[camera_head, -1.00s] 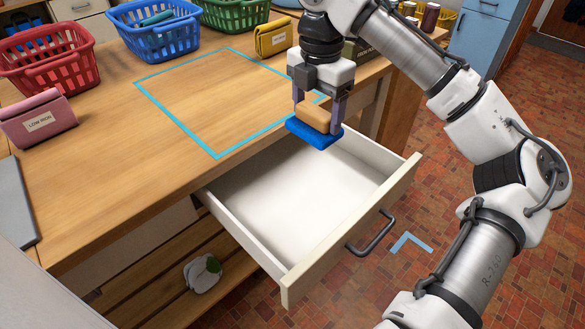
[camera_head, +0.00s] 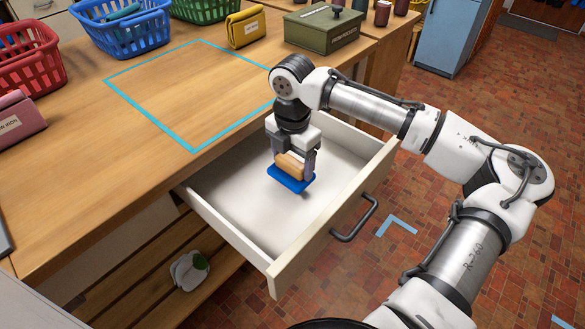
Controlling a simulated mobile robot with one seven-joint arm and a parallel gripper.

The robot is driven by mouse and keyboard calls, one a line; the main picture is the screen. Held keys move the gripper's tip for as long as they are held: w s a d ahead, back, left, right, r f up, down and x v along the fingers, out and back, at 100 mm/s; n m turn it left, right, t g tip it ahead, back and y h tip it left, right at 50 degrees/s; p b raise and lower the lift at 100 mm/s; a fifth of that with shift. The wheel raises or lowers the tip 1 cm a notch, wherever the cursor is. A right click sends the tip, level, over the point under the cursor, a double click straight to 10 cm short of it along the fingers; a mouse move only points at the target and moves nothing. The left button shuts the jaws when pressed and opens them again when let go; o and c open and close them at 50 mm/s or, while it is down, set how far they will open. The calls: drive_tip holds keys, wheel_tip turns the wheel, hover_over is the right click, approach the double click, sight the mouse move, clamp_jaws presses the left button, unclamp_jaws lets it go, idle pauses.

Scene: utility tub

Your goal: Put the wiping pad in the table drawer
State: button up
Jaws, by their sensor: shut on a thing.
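The wiping pad (camera_head: 290,181) has a blue base and a tan grip block on top. My gripper (camera_head: 294,162) points down and is shut on the tan block. The pad is inside the outline of the open table drawer (camera_head: 237,204), near its middle. I cannot tell for sure whether the pad touches the drawer floor or hangs just above it. The drawer is pulled out, white inside, and looks empty apart from the pad. Its dark handle (camera_head: 355,220) is on the front panel.
The wooden table top (camera_head: 75,160) has a blue taped outline (camera_head: 150,119). Red (camera_head: 28,58), blue (camera_head: 125,32) and green baskets stand behind, with a yellow pouch (camera_head: 246,27) and a green box (camera_head: 322,28). A white item (camera_head: 190,270) lies on the slatted shelf below.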

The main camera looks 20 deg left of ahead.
sight(293, 169)
drive_tip(key=shift+f, duration=1.5)
drive_tip(key=shift+f, duration=0.15)
drive_tip(key=o, duration=0.9)
wheel_tip(293, 169, up, 12)
drive_tip(key=shift+r, duration=0.15)
